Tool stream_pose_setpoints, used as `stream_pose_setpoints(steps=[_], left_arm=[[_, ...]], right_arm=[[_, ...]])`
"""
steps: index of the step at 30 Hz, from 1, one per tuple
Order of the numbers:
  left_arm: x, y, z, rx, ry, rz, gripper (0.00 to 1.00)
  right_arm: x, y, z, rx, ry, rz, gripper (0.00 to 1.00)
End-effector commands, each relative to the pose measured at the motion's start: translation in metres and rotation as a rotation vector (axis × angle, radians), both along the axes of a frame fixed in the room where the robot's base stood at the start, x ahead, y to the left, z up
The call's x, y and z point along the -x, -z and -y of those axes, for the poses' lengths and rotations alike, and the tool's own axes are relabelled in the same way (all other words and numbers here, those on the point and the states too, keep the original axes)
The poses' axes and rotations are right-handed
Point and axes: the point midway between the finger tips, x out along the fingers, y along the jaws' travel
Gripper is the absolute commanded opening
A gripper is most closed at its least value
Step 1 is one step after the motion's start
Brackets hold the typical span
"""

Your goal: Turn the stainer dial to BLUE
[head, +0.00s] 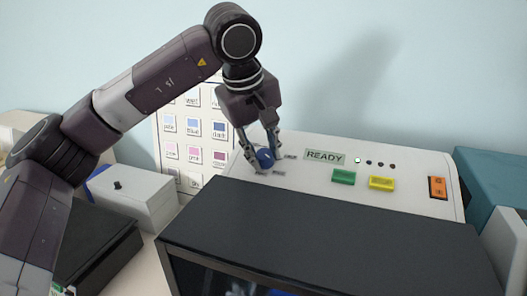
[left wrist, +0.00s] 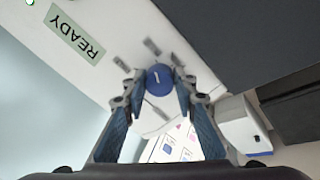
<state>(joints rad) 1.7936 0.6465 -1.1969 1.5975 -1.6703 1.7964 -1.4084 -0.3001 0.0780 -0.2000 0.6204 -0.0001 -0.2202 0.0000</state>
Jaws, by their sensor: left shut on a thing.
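The stainer (head: 400,203) is a white machine with a sloped panel and a dark front cover. Its dial (head: 264,158) is a round blue knob at the left end of the panel. The dial also shows in the left wrist view (left wrist: 159,78), with a short white mark on its face. Small labels surround the dial, too small to read. My left gripper (head: 263,155) points down at the dial, its fingers on either side, shut on it. In the left wrist view the fingers (left wrist: 158,92) flank the knob. My right gripper is not in view.
A READY display (head: 324,157), a green button (head: 344,177), a yellow button (head: 381,183) and an orange switch (head: 438,187) sit right of the dial. A colour chart (head: 170,133) stands behind. A white box (head: 140,202) is at left, a teal box (head: 495,180) at right.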

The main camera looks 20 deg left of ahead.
Motion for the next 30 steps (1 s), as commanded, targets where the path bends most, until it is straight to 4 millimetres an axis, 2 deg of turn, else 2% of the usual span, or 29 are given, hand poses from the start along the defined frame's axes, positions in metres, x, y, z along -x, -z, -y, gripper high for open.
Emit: stream_pose_setpoints(steps=[8,9,13,23,26,30], left_arm=[[0.000,0.001,0.000,0.000,0.001,-0.003,0.02],[0.000,0.001,0.000,0.000,0.001,-0.003,0.28],[0.000,0.001,0.000,-0.001,0.000,-0.002,0.43],[0.001,-0.002,0.000,0.000,-0.001,0.000,0.44],[0.004,-0.011,0.000,0.000,-0.001,0.001,0.44],[0.014,-0.036,-0.002,0.001,-0.002,0.003,0.44]], right_arm=[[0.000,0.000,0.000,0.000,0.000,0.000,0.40],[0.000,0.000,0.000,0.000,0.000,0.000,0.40],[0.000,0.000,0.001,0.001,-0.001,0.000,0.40],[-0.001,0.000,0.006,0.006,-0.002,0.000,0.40],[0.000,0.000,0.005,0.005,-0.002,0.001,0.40],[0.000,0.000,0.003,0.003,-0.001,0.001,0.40]])
